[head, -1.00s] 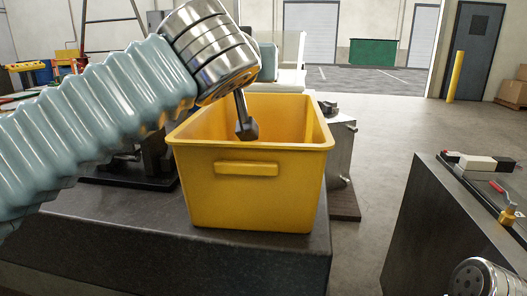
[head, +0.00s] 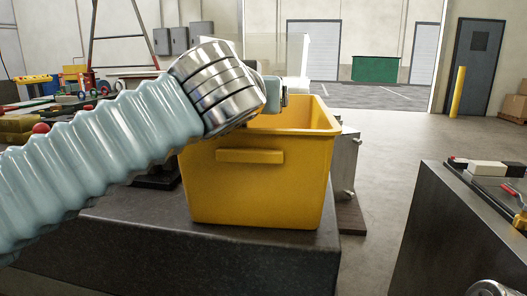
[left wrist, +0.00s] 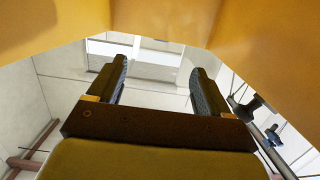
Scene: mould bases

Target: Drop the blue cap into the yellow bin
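The yellow bin (head: 255,190) stands upright on a dark bench, its open top partly covered by my left arm. No blue cap can be made out in either view; the bin's floor is hidden. My left wrist is at the bin's far left rim, and hides its fingers in the head view. In the left wrist view my left gripper (left wrist: 158,80) has its two dark fingers apart with nothing between them. Yellow bin walls (left wrist: 165,17) fill the top of that view. Only a small metal piece of my right arm shows at the lower right of the head view; its gripper is out of frame.
The dark bench (head: 200,245) has bare room in front of the bin. A second dark bench (head: 440,240) at the right carries small parts. Several coloured items crowd the far left, behind my arm. Open floor (head: 390,150) lies between the benches.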

